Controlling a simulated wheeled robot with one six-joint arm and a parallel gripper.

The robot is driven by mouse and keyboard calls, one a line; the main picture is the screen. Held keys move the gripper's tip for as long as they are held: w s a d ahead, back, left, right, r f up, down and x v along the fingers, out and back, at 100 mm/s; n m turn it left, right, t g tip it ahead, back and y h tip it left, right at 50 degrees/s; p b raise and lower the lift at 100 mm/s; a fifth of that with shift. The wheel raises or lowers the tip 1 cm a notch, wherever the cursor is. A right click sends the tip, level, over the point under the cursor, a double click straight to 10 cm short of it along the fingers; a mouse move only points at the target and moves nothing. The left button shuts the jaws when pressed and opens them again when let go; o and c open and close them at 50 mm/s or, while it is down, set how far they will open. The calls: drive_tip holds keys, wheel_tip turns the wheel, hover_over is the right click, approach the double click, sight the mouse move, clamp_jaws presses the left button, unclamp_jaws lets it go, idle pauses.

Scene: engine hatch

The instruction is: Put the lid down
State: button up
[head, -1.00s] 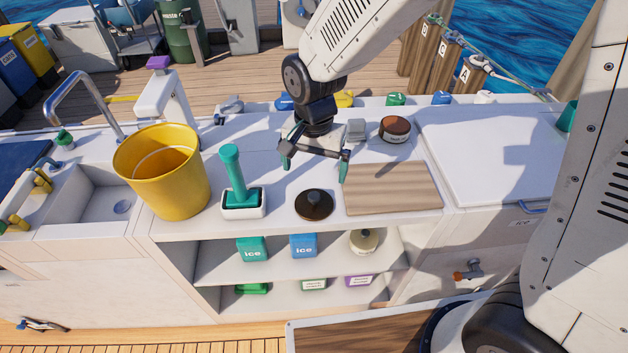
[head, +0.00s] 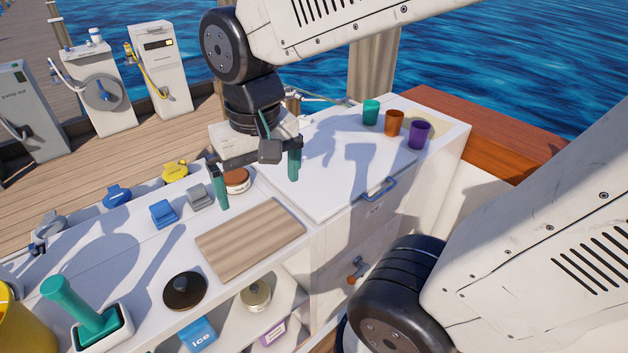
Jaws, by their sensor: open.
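A round dark lid with a knob (head: 185,291) lies flat on the white counter, left of the wooden board (head: 250,237). A broad white panel with a blue handle (head: 335,160), perhaps a hatch lid, lies flat at the counter's right part.
Teal, orange (head: 394,122) and purple cups stand at the far right. A green-handled tool in a white holder (head: 85,315) and a yellow bucket (head: 15,320) are at lower left. Small blue and grey boxes line the counter's back. Shelves below hold containers.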

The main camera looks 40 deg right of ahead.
drive_tip(key=s+d+r+n, duration=0.1)
drive_tip(key=s+d, duration=0.3)
drive_tip(key=s, duration=0.4)
drive_tip(key=shift+r+n, duration=0.3)
drive_tip(key=shift+r, duration=0.15)
